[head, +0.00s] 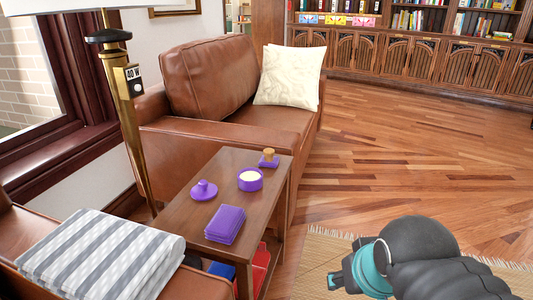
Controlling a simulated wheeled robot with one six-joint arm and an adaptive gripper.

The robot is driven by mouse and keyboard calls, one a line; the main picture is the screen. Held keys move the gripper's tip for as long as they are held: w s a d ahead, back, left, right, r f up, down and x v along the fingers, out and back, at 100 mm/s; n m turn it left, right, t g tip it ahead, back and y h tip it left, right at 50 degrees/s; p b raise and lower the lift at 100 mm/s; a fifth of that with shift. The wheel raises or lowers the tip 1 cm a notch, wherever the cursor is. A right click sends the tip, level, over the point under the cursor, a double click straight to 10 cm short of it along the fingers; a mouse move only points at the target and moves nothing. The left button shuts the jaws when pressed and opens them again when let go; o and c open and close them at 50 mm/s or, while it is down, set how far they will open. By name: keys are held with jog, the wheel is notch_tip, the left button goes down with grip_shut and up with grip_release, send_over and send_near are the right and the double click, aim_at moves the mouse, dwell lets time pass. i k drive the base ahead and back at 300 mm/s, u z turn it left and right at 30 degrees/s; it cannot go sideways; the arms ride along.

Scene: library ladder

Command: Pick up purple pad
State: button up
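A stack of flat purple rectangular pads or cards (225,224) lies near the front of the small wooden side table (178,224). At the table's far corner is a small purple square piece (268,164) with a tan knob on top. I cannot tell for certain which of these is the purple pad. My gripper (337,281), at the end of my dark arm with teal bands, is at the lower right, low over the rug and apart from the table. Its fingers are small and partly hidden, so its opening is unclear.
A purple round tin with pale contents (250,180) and a purple knobbed lid (204,190) also stand on the table. A brass lamp pole (136,130), a brown leather sofa (225,100) and a striped blanket (100,258) surround it. Open wooden floor lies to the right.

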aim_at(268, 159)
jog(key=z, duration=0.05)
jog(key=k, duration=0.65)
jog(key=z, duration=0.65)
jog(key=i, duration=1.25)
jog(key=u, duration=0.6)
jog(key=i, duration=0.5)
jog(key=u, duration=0.55)
